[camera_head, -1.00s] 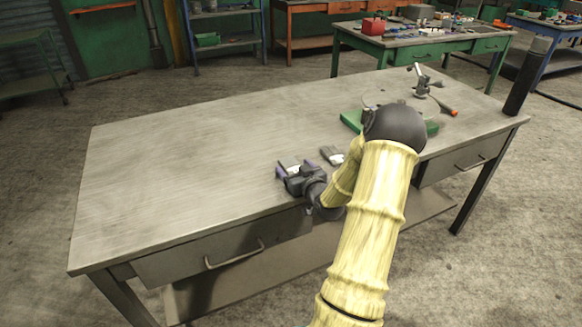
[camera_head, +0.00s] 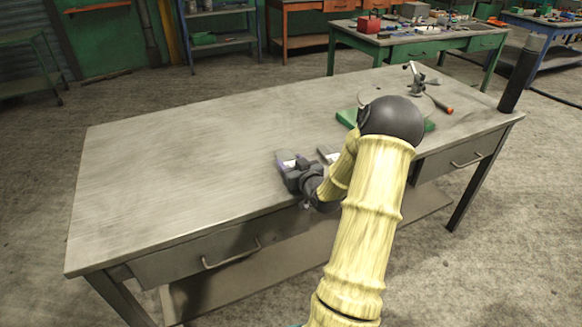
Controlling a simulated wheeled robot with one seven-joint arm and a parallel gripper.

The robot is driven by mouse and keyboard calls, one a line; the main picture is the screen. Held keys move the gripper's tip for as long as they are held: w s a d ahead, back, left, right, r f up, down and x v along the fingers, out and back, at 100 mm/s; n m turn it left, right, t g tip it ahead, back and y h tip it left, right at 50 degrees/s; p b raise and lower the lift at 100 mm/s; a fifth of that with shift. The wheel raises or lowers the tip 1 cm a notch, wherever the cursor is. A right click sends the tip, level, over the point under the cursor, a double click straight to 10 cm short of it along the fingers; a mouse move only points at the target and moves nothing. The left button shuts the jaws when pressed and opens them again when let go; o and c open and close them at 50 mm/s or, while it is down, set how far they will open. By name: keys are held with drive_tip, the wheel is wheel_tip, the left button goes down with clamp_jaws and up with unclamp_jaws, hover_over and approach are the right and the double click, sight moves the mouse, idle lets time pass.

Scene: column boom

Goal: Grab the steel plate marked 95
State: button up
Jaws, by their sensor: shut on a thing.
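My gripper (camera_head: 289,160) is at the near edge of the grey workbench, right of its middle, with its jaws shut on a small pale steel plate (camera_head: 287,155). Only a little of this plate shows between the dark fingers. A second small dark-and-pale plate (camera_head: 327,154) lies on the bench just right of my gripper, partly hidden by my arm. No number can be read on either plate at this size.
The grey workbench (camera_head: 170,160) is clear on its left. A green block (camera_head: 347,117) lies behind my arm, partly hidden. Farther back right are a metal clamp-like tool (camera_head: 416,80), an orange-tipped tool (camera_head: 442,106) and a dark upright cylinder (camera_head: 522,75) at the corner.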

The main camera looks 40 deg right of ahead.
sight(291, 163)
wheel_tip(291, 163, up, 8)
drive_tip(key=shift+r+p, duration=0.2)
drive_tip(key=shift+p, duration=0.15)
drive_tip(key=shift+w, duration=0.15)
